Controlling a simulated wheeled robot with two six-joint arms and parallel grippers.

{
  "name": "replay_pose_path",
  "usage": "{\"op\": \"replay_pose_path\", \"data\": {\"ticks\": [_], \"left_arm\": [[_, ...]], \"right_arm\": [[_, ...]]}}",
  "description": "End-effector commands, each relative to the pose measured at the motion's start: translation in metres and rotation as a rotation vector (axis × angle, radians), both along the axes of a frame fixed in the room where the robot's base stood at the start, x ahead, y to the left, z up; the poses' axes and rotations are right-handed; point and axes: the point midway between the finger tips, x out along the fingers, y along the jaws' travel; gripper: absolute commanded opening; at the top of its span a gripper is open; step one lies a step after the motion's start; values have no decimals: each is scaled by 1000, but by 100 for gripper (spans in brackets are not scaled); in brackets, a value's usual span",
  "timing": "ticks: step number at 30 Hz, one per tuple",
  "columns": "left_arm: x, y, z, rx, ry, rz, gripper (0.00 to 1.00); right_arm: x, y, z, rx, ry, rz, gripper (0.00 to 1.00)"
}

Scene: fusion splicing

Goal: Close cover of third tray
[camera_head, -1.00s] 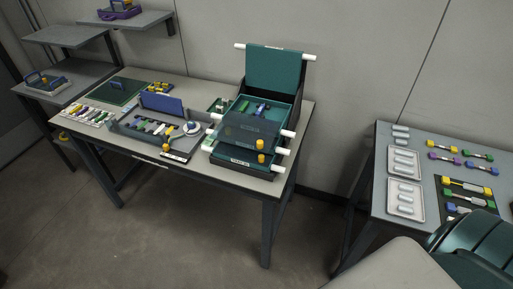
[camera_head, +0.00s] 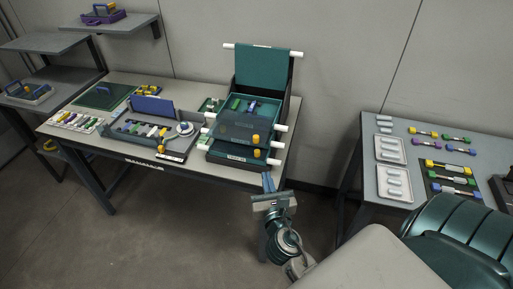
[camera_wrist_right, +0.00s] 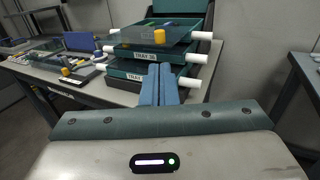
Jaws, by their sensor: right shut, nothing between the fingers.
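A stack of teal trays stands at the right end of the left table. A teal cover (camera_head: 262,68) with a white rod along its top stands upright behind the open upper tray (camera_head: 268,106), which holds green and blue pieces. Below it, a dark see-through panel (camera_head: 232,128) with a yellow knob (camera_head: 256,139) juts forward over a lower tray (camera_head: 232,154). Labels starting "TRAY" show on the fronts in the right wrist view; I cannot tell which is third. My right gripper (camera_head: 267,182) is shut and empty, in front of and below the stack, apart from it. My left gripper is out of view.
White rods (camera_head: 274,162) stick out at the stack's right side. A splicing fixture (camera_head: 150,130) with a blue raised lid and a round white reel (camera_head: 185,128) stands left of the stack. A second table (camera_head: 408,195) with trays and coloured pieces is at right. Open floor lies between the tables.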

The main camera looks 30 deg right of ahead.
Motion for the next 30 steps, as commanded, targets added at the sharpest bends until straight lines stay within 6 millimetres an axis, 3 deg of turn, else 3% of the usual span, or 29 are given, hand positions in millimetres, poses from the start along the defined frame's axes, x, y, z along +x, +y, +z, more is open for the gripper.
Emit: {"op": "replay_pose_path", "data": {"ticks": [18, 24, 30], "left_arm": [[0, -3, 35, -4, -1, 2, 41], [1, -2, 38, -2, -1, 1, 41], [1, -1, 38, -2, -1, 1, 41]], "right_arm": [[106, -47, 2, 4, 1, 1, 0], [121, -54, 0, 6, 2, 1, 0], [124, -55, -1, 7, 0, 1, 0]]}}
